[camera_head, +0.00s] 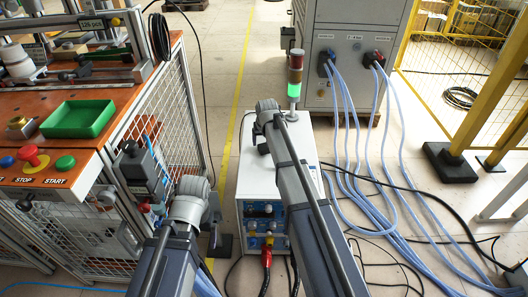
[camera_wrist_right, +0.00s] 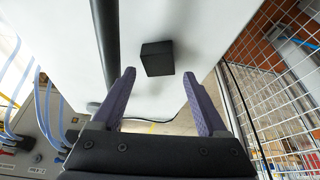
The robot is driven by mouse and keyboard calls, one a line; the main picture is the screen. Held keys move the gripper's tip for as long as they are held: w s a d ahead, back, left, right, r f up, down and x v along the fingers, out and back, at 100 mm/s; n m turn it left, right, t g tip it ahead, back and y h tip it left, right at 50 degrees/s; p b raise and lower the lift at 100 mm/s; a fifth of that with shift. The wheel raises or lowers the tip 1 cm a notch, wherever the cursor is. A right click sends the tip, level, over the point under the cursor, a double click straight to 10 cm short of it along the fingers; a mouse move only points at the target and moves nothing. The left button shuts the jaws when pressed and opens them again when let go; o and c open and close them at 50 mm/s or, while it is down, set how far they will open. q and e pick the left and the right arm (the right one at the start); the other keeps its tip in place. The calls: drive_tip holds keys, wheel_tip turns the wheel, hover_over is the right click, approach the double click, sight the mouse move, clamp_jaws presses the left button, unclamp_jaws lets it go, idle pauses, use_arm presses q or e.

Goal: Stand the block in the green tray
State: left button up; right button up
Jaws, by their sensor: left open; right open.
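The green tray (camera_head: 78,119) lies on the orange-brown workbench at the left of the head view and looks empty. A small black block (camera_wrist_right: 157,58) is on a white surface in the right wrist view. My right gripper (camera_wrist_right: 158,77) is open and the block is ahead of its fingertips, roughly centred in the gap and not gripped. In the head view my right arm's end is over the white cabinet, and I cannot make out the block there. My left gripper (camera_head: 213,209) is low between bench and cabinet, apart from the tray, its fingers mostly hidden.
The white cabinet (camera_head: 250,178) carries a signal tower (camera_head: 294,80) lit green. Start and stop buttons (camera_head: 33,156) are in front of the tray. A larger grey cabinet (camera_head: 345,45) with blue hoses (camera_head: 385,135) stands behind. Yellow fencing (camera_head: 487,80) is at the right.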

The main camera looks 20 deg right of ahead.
sight(264, 146)
drive_tip(key=b+x, duration=0.3)
drive_tip(key=x, duration=0.1)
drive_tip(key=shift+c, duration=0.3)
clamp_jaws()
idle(0.3)
drive_tip(key=shift+r, duration=0.1)
